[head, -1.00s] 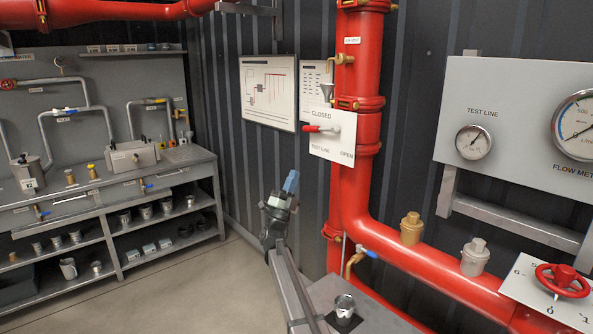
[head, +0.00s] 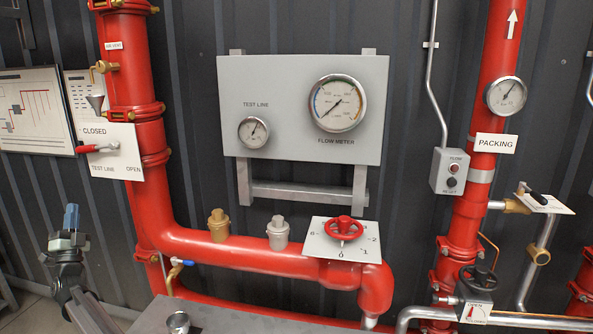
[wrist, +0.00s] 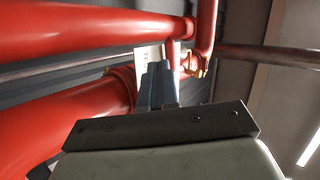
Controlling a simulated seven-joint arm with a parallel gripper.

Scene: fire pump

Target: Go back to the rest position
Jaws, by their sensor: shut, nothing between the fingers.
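My gripper (head: 71,218) is at the lower left of the head view, raised in front of the dark corrugated wall and left of the big red pipe (head: 145,190). Its blue fingers point up and are shut with nothing between them. In the wrist view the blue fingers (wrist: 157,85) are together in the middle, with red pipes beyond them. The gripper appears apart from the pipes.
The test line lever (head: 97,148) is at CLOSED on its plate. A red handwheel (head: 343,226) sits on the lower pipe, under the gauge panel (head: 230,85). A metal cup (head: 178,322) stands on the grey bench (head: 240,322) at the bottom.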

